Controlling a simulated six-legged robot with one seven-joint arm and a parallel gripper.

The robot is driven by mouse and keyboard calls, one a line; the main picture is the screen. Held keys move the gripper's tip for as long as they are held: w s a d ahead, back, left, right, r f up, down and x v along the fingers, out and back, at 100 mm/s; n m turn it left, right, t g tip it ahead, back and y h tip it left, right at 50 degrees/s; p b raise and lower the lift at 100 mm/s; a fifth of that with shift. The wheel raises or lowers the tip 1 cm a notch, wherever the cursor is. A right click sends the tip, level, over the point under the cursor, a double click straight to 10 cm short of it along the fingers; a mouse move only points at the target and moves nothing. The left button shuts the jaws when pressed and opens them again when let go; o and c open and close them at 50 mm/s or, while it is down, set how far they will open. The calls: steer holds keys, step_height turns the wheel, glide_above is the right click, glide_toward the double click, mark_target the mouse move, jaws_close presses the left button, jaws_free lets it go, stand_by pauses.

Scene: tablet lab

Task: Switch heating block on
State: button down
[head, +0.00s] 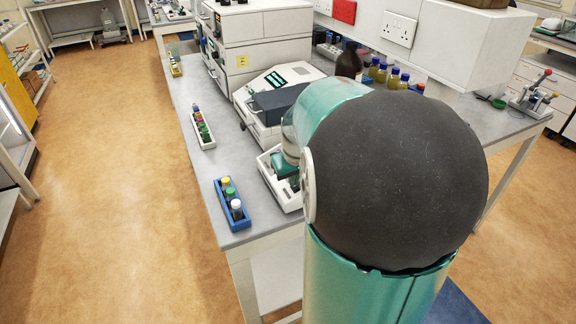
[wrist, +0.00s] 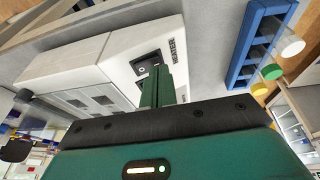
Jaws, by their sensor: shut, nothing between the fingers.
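The heating block (wrist: 92,68) is a white box marked HEATER in the wrist view. Its front panel holds a dark switch (wrist: 142,66) beside the lettering. In the head view the white block (head: 284,199) stands near the bench's front end, partly hidden behind my arm. My gripper (wrist: 159,72) is shut and empty, its green fingers together. The fingertips are right at the switch and cover part of it; I cannot tell whether they touch it. In the head view the dark green end of my gripper (head: 288,171) is just above the block, and the switch is hidden.
A blue rack (head: 234,208) with capped vials stands left of the block, close to the bench edge. A white rack (head: 202,128) of coloured vials is farther back. A larger white instrument (head: 256,112) with green displays stands behind the block. Bottles (head: 384,75) stand beyond my arm.

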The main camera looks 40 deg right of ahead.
steer(key=shift+f, duration=0.2)
steer(key=shift+f, duration=0.3)
stand_by(0.3)
steer(key=shift+s+d+r, duration=0.2)
steer(key=shift+d+r, duration=0.15)
steer(key=shift+d, duration=0.35)
